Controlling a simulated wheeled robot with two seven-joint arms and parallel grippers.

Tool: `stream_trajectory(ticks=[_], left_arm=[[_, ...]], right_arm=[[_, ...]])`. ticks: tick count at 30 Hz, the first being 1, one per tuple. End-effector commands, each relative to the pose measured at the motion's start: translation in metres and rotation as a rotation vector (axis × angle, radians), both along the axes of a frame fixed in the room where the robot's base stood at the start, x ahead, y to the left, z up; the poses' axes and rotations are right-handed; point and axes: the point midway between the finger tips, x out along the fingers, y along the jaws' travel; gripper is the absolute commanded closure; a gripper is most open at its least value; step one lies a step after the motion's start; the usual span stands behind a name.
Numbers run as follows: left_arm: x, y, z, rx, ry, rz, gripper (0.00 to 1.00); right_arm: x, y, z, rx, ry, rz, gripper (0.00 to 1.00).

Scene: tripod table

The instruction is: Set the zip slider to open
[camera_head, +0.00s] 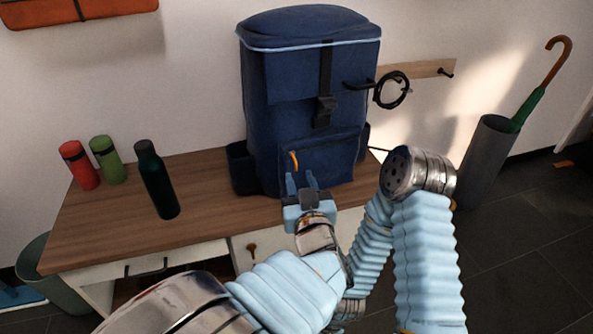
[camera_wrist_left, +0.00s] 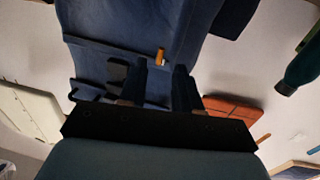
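A dark blue backpack (camera_head: 308,85) stands upright on the wooden bench, its front pocket (camera_head: 325,160) facing me. A small orange zip pull (camera_head: 294,160) shows at the upper left of that pocket. It also shows in the left wrist view (camera_wrist_left: 160,55), just beyond the fingertips and nearer the left finger there. My left gripper (camera_head: 302,178) is in front of the pocket, just below the pull. Its two fingers (camera_wrist_left: 162,72) are apart with nothing seen between them. The slider's body is too small to make out. My right arm shows, but its gripper does not.
The wooden bench top (camera_head: 215,210) holds a dark bottle (camera_head: 156,180), a green flask (camera_head: 107,160) and a red flask (camera_head: 78,165) at left. A grey umbrella stand (camera_head: 487,160) is on the floor at right.

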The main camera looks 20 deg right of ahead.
Motion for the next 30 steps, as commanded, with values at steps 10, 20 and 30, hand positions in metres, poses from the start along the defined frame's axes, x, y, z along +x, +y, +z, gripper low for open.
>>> stream_trajectory(ticks=[10, 20, 30], left_arm=[[0.042, -0.004, 0.0, 0.0, 0.0, 0.0, 0.67], [0.043, -0.004, 0.0, 0.0, 0.0, -0.001, 0.75], [0.043, -0.004, 0.0, 0.0, 0.0, -0.001, 1.0]], right_arm=[[0.0, 0.0, -0.002, 0.001, 0.001, 0.0, 0.57], [0.0, 0.0, -0.002, 0.001, 0.001, 0.0, 0.57], [0.0, 0.0, -0.002, 0.001, 0.001, 0.0, 0.57]])
